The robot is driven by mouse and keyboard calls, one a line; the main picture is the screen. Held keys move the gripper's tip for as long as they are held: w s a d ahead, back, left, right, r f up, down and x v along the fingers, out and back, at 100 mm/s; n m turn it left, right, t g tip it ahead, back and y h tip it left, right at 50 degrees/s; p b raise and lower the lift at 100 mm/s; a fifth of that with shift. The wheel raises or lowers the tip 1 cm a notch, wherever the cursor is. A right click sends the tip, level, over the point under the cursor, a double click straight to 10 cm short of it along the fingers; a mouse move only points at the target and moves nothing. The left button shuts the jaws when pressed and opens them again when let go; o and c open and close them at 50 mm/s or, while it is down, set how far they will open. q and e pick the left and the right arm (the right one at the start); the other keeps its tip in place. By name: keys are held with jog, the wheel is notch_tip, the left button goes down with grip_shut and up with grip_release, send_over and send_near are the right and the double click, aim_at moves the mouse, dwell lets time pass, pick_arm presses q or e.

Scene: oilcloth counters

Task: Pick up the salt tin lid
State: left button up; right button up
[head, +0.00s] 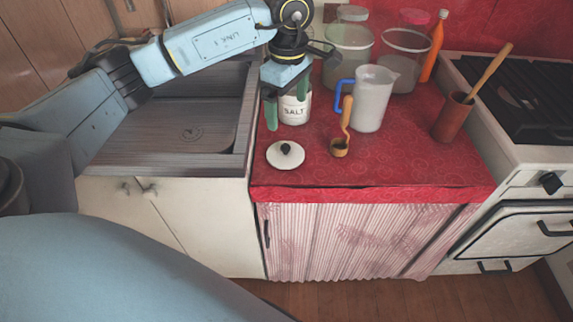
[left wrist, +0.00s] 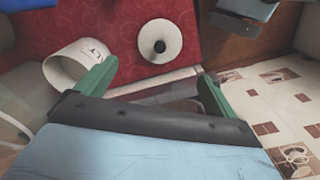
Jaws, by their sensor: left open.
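The salt tin lid (head: 286,155) is a white disc with a dark knob, lying flat on the red oilcloth near the counter's front left. It also shows in the left wrist view (left wrist: 160,41), beyond my fingers. The white salt tin (head: 294,108), marked SALT, stands just behind the lid, partly hidden by my gripper. My left gripper (head: 286,112) has green fingers and is open. It is above and in front of the tin in the picture, apart from the lid. In the left wrist view the tin (left wrist: 68,66) shows beside the left finger. My right gripper is not seen.
A wooden-handled scoop (head: 340,148) lies right of the lid. A blue-handled jug (head: 372,98), clear canisters (head: 404,58), an orange bottle (head: 433,48) and a brown pot (head: 452,117) stand on the counter. A sink (head: 185,130) is left, a stove (head: 520,95) right. The front right oilcloth is clear.

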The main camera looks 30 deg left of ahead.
pick_arm(q)
jog(key=b, duration=0.1)
send_over(285, 147)
jog(key=f, duration=0.7)
jog(key=shift+w+d+f, duration=0.15)
jog(key=shift+d+f, duration=0.1)
jog(key=shift+f, duration=0.1)
jog(key=shift+a+f+b, duration=0.15)
jog(key=shift+f+b, duration=0.25)
jog(key=shift+f, duration=1.1)
jog(key=shift+a+f+b, duration=0.1)
jog(key=shift+f+b, duration=0.3)
jog(key=shift+f, duration=1.1)
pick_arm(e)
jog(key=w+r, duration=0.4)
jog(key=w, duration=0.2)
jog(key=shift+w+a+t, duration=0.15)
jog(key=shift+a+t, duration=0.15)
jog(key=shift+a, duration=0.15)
pick_arm(q)
jog(key=c, duration=0.7)
